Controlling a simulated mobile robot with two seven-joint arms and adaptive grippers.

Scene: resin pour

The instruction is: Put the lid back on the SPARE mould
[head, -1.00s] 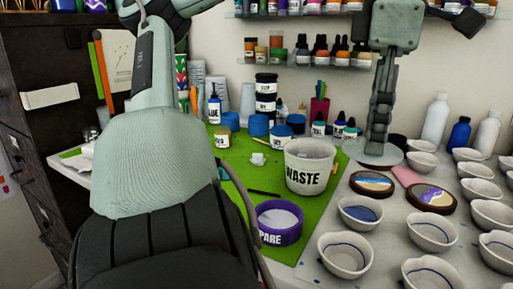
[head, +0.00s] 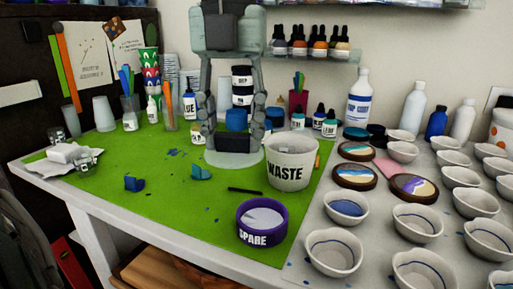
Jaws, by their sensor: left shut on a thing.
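The SPARE mould (head: 262,238) is a round purple tub with a white label and a pale inside, standing uncovered near the front edge of the green mat. My left gripper (head: 233,142) points down at the middle of the head view. It is shut on the lid (head: 234,160), a pale round disc with a dark part between the fingers. The lid is level, behind and to the left of the mould, apart from it. I cannot tell its exact height above the mat. My right gripper is not in view.
The WASTE tub (head: 291,165) stands behind the mould, right of the lid. A dark stick (head: 245,190) lies between lid and mould. Blue pieces (head: 134,184) lie on the green mat (head: 180,215). Several white bowls (head: 334,252) and painted coasters (head: 355,176) fill the right side.

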